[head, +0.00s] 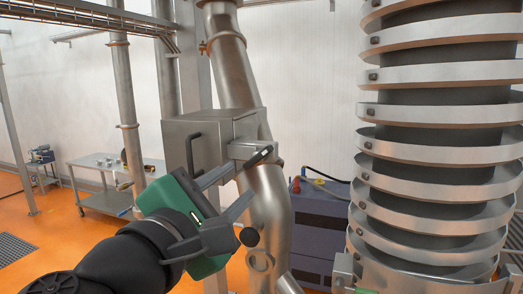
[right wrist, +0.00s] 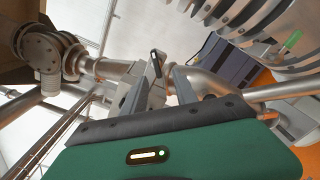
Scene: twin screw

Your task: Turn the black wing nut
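The black wing nut (head: 261,156) appears as a narrow dark bar at the end of a metal bracket beside the steel box. In the right wrist view the wing nut (right wrist: 155,63) shows as a dark bar just beyond and between the finger ends. My right gripper (head: 247,180), with a green body, reaches in from the lower left. In the right wrist view its two grey fingers (right wrist: 158,82) are spread apart, with nothing clearly held between them. Contact with the wing nut cannot be told. My left gripper is in neither view.
A steel box (head: 205,138) with a black handle stands close behind my gripper. A thick steel pipe (head: 268,215) runs down just beyond the fingers. A spiral metal tower (head: 440,115) fills the right side. A metal trolley (head: 98,170) stands far left.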

